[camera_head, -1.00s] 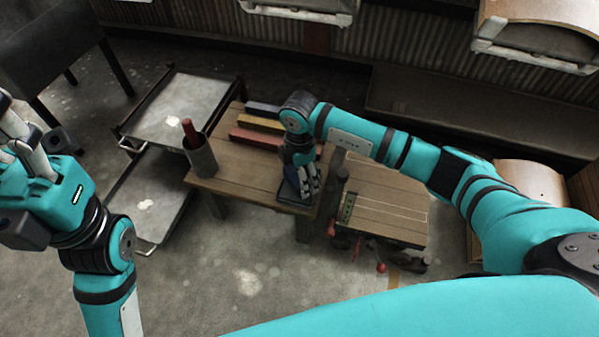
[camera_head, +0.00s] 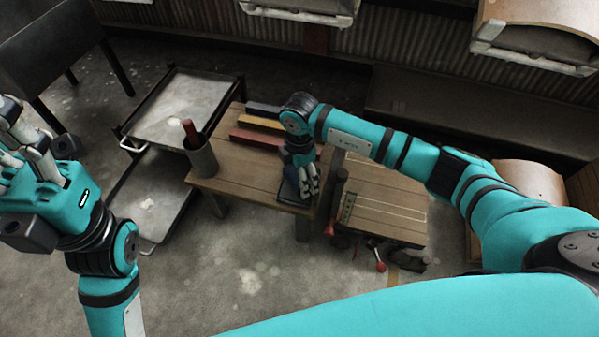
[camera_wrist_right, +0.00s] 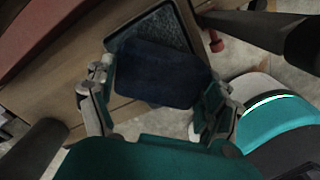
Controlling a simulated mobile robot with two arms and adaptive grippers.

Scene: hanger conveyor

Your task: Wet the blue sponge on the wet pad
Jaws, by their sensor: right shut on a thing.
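The blue sponge (camera_wrist_right: 155,72) is dark blue and sits between the fingers of my right gripper (camera_wrist_right: 155,98) in the right wrist view. The gripper is shut on it. The wet pad (camera_wrist_right: 150,26) is a dark rectangle with a rim, partly hidden by the sponge. In the head view my right gripper (camera_head: 305,186) is low over the pad (camera_head: 287,196) at the table's front edge. Whether the sponge touches the pad I cannot tell. My left gripper (camera_head: 14,135) is at the far left, away from the table, with its fingers spread.
The wooden table (camera_head: 235,170) also holds a grey cup (camera_head: 202,160) with a red-handled item, and red (camera_head: 256,137), yellow and blue bars at its back. A metal cart (camera_head: 180,105) stands left. A wooden workbench (camera_head: 385,205) stands close on the right.

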